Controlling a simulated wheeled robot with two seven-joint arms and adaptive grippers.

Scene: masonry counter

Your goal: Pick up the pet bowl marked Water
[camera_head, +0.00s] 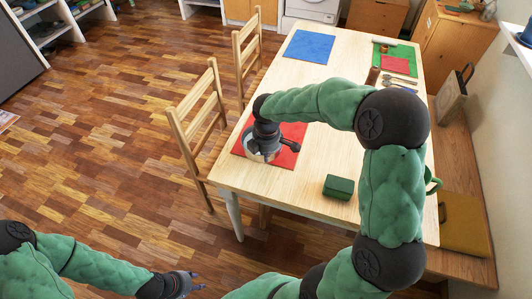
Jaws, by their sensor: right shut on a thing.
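A pale, greyish bowl (254,154) is on or just above the red mat (288,157) at the table's near left corner. Any marking on it is too small to read. My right gripper (268,146) reaches down over the bowl from above and is shut on it. The gripper hides part of the bowl, so I cannot tell if the bowl touches the mat. My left gripper (193,282) is low at the bottom of the view, empty and away from the table, its fingers seemingly apart.
The pale wooden table (290,186) also holds a green box (339,187), a blue mat (308,47) and, at the far right, a green mat (402,52) with small items. Two wooden chairs (199,112) stand along its left side. Open floor lies left.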

